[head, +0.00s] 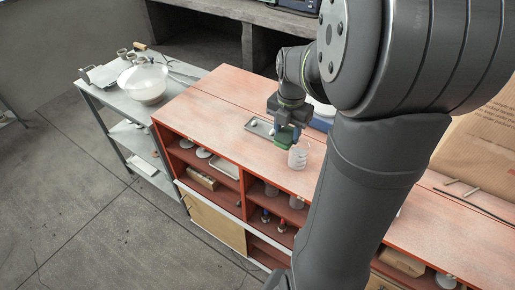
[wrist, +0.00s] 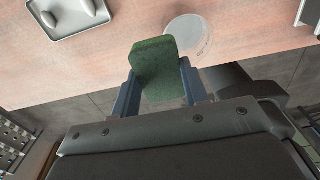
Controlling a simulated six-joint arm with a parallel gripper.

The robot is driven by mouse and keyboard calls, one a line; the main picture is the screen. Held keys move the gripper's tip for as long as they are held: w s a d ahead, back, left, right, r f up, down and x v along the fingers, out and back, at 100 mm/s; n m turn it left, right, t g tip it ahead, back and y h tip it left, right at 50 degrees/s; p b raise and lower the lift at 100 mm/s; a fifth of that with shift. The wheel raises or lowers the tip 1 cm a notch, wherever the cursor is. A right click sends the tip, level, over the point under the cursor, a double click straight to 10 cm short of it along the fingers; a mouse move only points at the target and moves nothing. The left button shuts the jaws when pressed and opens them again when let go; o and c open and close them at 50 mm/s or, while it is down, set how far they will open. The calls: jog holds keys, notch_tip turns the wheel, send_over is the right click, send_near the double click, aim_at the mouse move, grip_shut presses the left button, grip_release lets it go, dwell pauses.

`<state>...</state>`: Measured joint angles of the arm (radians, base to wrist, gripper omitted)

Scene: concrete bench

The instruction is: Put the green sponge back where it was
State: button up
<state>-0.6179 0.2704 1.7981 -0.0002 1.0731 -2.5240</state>
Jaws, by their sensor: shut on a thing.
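The green sponge (head: 284,141) is held in my gripper (head: 285,133) above the front part of the red-topped bench. In the wrist view the sponge (wrist: 155,68) stands out between the two blue fingers of my gripper (wrist: 158,92), which is shut on it. A clear glass beaker (head: 298,157) stands on the bench just to the right of the sponge in the head view. In the wrist view the beaker (wrist: 188,38) is behind and right of the sponge, partly hidden by it. I cannot tell whether the sponge touches the bench.
A small grey tray (head: 260,128) with light objects lies left of my gripper. Below the red bench top (head: 200,105) are open shelves holding dishes and small bottles. A grey metal rack (head: 98,92) with a large glass vessel (head: 145,82) stands at left. My arm hides much of the bench's right side.

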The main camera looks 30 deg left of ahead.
send_over(258, 154)
notch_tip(258, 154, down, 5)
jog(key=shift+a+f, duration=0.1)
jog(key=shift+f, duration=2)
jog(key=o, duration=0.9)
jog(key=shift+f, duration=0.1)
jog(key=shift+o, duration=0.2)
notch_tip(258, 154, up, 12)
